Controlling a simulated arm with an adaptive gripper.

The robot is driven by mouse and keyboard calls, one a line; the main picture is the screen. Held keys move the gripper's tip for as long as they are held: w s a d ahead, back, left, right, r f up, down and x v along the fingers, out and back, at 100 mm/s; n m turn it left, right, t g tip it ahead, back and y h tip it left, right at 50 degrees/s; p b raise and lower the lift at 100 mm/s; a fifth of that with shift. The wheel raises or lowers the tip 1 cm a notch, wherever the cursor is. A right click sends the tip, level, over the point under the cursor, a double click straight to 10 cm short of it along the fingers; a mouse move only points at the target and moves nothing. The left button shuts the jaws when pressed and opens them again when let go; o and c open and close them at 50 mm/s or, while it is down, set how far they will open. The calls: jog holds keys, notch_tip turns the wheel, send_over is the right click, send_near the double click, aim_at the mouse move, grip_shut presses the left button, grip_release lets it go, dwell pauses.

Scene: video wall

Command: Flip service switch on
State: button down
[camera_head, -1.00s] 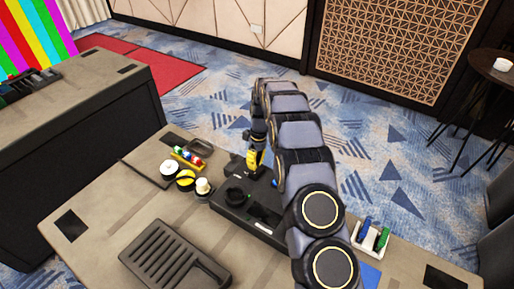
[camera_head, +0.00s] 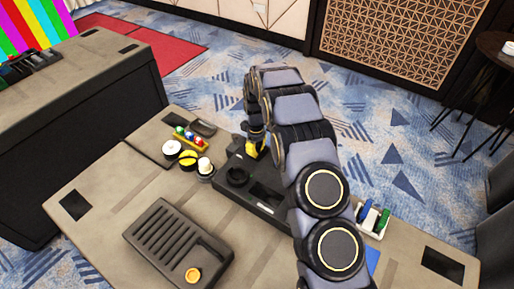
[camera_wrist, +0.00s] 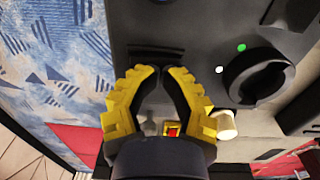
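The black control box (camera_head: 268,193) lies on the table and carries a round dark dial or ring (camera_head: 237,176). In the wrist view the box panel (camera_wrist: 205,25) shows the ring (camera_wrist: 258,76), with a green dot and a white dot beside it. A small red part in a yellow frame (camera_wrist: 172,130) shows between the finger bases, beside a small grey piece (camera_wrist: 150,126); I cannot tell which is the service switch. My gripper (camera_wrist: 160,72), with yellow fingers, points at the panel. Its tips are close together with nothing visible between them. Contact cannot be told.
Left of the box stand a rack of coloured pieces (camera_head: 190,139) and several round pots (camera_head: 188,158). A slotted tray (camera_head: 178,248) lies in front. A white holder (camera_head: 371,222) stands right, partly behind my arm. The table's left front is clear.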

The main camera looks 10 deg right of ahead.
jog(key=shift+f, duration=0.25)
jog(key=shift+w+d, duration=0.45)
jog(key=shift+d, duration=0.25)
jog(key=shift+r, duration=0.1)
notch_tip(320, 180, up, 14)
jog(key=w, duration=0.1)
jog(key=shift+d+r, duration=0.15)
jog(key=shift+w, duration=0.1)
dwell(0.3)
